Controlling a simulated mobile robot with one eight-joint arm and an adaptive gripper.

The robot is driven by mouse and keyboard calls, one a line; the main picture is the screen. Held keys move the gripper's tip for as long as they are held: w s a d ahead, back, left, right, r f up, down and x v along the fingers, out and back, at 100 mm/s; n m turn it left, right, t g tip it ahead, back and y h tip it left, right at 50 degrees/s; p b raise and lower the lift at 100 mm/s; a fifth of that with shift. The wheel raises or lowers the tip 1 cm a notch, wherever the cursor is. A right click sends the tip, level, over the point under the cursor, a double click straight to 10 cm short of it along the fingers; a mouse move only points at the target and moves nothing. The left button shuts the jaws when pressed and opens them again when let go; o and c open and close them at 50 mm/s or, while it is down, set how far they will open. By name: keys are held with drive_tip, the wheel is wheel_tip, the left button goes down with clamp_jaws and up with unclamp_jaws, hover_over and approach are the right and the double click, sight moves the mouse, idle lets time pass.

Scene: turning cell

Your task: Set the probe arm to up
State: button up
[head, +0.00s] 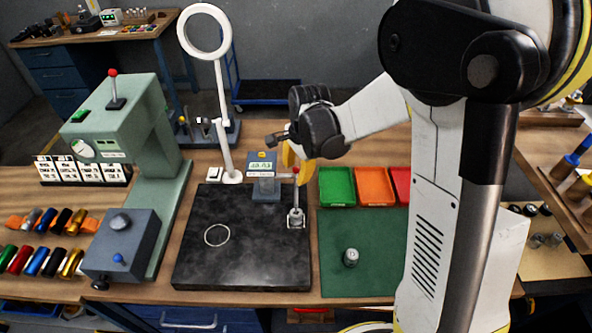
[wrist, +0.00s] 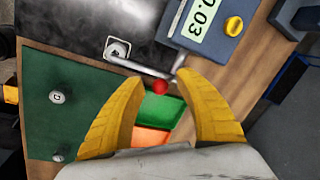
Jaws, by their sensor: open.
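A small lever with a red ball knob (head: 295,170) stands on a silver base (head: 296,217) at the right edge of the black plate (head: 225,265). I take it to be the probe arm; it looks roughly upright in the head view. A blue readout box (head: 263,178) stands just left of it. My gripper (head: 291,158) is above the lever, with its yellow fingers pointing down. In the wrist view, my gripper (wrist: 160,79) is open and the red knob (wrist: 159,87) shows between the fingertips. I cannot tell whether a finger touches it.
A green press (head: 150,170) stands at the left, with a ring lamp (head: 225,120) behind the plate. Green (head: 337,186) and orange (head: 375,187) trays lie right of the lever. A metal piece (head: 351,257) sits on the green mat (head: 340,285).

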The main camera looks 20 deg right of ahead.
clamp_jaws()
drive_tip(key=shift+w, duration=0.1)
drive_tip(key=shift+w+d+r+g+y+b, duration=0.15)
drive_tip(key=shift+w+g, duration=0.15)
drive_tip(key=shift+g, duration=0.2)
drive_tip(key=shift+w+d+r+g+y+b, duration=0.1)
drive_tip(key=shift+w+g+y, duration=0.15)
drive_tip(key=shift+g, duration=0.25)
drive_tip(key=shift+w+d+r+g+y+b, duration=0.1)
drive_tip(key=shift+w+g, duration=0.25)
drive_tip(key=shift+g, duration=0.15)
drive_tip(key=shift+w+d+r+g+y+b, duration=0.1)
drive_tip(key=shift+w+g+y+b, duration=0.25)
drive_tip(key=shift+g, duration=0.3)
drive_tip(key=shift+w+d+f+g+y+b, duration=0.1)
drive_tip(key=shift+w+d+g+b, duration=0.1)
drive_tip(key=shift+w+g, duration=0.4)
drive_tip(key=shift+w+d+r+g+y+b, duration=0.15)
drive_tip(key=shift+w+g+b, duration=0.1)
drive_tip(key=shift+g, duration=0.5)
drive_tip(key=shift+a, duration=0.1)
